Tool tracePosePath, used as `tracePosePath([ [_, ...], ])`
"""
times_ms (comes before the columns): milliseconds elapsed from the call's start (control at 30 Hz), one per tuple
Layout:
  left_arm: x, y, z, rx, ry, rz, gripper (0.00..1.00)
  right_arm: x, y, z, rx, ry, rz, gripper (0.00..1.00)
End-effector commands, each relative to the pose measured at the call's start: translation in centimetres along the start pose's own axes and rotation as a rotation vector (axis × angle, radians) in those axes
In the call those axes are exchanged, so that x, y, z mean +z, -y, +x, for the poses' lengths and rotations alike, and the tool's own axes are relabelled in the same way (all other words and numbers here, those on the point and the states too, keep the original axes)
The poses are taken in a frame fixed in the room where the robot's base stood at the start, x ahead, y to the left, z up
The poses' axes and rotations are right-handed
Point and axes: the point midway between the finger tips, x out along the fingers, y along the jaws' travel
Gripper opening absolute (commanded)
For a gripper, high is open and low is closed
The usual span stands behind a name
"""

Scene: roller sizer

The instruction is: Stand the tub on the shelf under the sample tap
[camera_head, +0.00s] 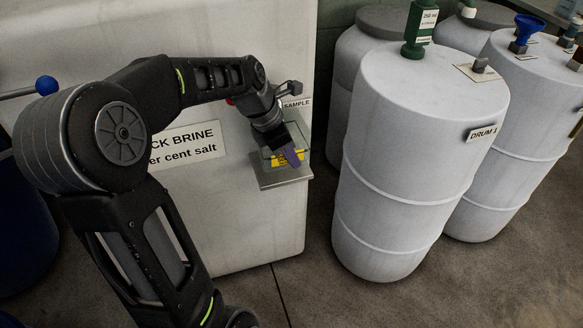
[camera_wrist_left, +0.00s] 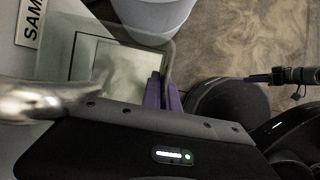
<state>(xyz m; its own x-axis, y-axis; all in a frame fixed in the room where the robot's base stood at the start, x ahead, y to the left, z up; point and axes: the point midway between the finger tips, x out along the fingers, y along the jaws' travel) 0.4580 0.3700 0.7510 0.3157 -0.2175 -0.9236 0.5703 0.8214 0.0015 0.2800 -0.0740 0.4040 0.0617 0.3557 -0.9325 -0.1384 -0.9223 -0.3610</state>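The clear tub (camera_head: 272,159) with a yellow label is at the small grey shelf (camera_head: 283,182) on the white tank's front; I cannot tell whether its base touches the shelf. In the left wrist view the tub (camera_wrist_left: 126,42) shows from above, with a pale square visible through it. My left gripper (camera_head: 291,156) has purple fingers, which in the left wrist view (camera_wrist_left: 163,92) close on the tub's wall, one on each side. The sample tap (camera_head: 289,89) is above, partly behind my wrist; its blurred metal (camera_wrist_left: 30,101) crosses the left wrist view. My right gripper (camera_wrist_left: 257,78) shows small there.
The white tank (camera_head: 235,225) carries a brine label (camera_head: 187,145) and a SAMPLE label (camera_head: 297,103). A white drum (camera_head: 415,130) labelled DRUM 1 stands to the right, with more drums behind it. A strip of floor (camera_head: 318,215) between tank and drum is clear.

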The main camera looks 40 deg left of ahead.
Motion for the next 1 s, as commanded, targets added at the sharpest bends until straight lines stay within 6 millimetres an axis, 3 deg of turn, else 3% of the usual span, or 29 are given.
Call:
tracePosePath([
  [233, -1.6, -0.1, 3.8, -0.002, -0.001, -0.002, 0.00, 0.0, -0.6, 1.5, 0.000, 0.000, 0.001, 0.36],
  [667, -1.7, -0.3, 4.1, -0.001, -0.001, 0.000, 0.00, 0.0, -0.6, 1.4, 0.000, 0.000, 0.001, 0.36],
  [900, -1.7, -0.3, 4.1, -0.001, -0.001, 0.000, 0.21, 0.0, -0.6, 1.4, 0.000, 0.000, 0.001, 0.36],
  [1000, -1.7, -0.3, 4.1, -0.001, -0.001, 0.000, 0.25, 0.0, -0.6, 1.4, 0.000, 0.000, 0.001, 0.36],
])
